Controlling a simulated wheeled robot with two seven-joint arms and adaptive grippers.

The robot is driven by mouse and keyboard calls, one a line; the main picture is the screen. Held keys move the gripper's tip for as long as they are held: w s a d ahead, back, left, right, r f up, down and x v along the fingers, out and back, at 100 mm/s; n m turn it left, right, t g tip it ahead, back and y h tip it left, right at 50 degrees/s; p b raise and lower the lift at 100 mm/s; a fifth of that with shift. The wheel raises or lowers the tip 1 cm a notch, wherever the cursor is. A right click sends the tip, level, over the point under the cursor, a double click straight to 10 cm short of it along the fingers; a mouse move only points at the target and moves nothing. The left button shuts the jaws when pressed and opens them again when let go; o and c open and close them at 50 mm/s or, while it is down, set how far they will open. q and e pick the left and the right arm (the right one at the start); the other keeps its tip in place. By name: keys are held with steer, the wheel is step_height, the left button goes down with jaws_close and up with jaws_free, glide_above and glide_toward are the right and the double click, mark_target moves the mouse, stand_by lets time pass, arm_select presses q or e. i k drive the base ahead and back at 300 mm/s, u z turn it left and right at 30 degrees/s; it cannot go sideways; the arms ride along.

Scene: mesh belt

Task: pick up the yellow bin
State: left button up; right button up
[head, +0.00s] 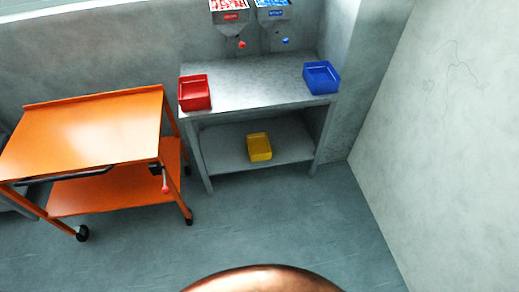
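The yellow bin (259,147) is a small open box. It sits on the lower shelf (222,155) of a grey metal table, near the middle of that shelf and under the table top. Neither of my grippers shows in the head view, so their state and their distance from the bin are hidden.
A red bin (194,93) and a blue bin (321,77) stand on the grey table top (255,88), below two wall dispensers (230,12). An orange wheeled cart (85,135) stands to the left. A pale wall (440,130) closes the right. The floor (285,225) in front is clear.

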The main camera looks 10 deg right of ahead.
mark_target(258, 144)
steer(key=u, duration=0.05)
steer(key=i, duration=1.65)
steer(key=u, duration=0.4)
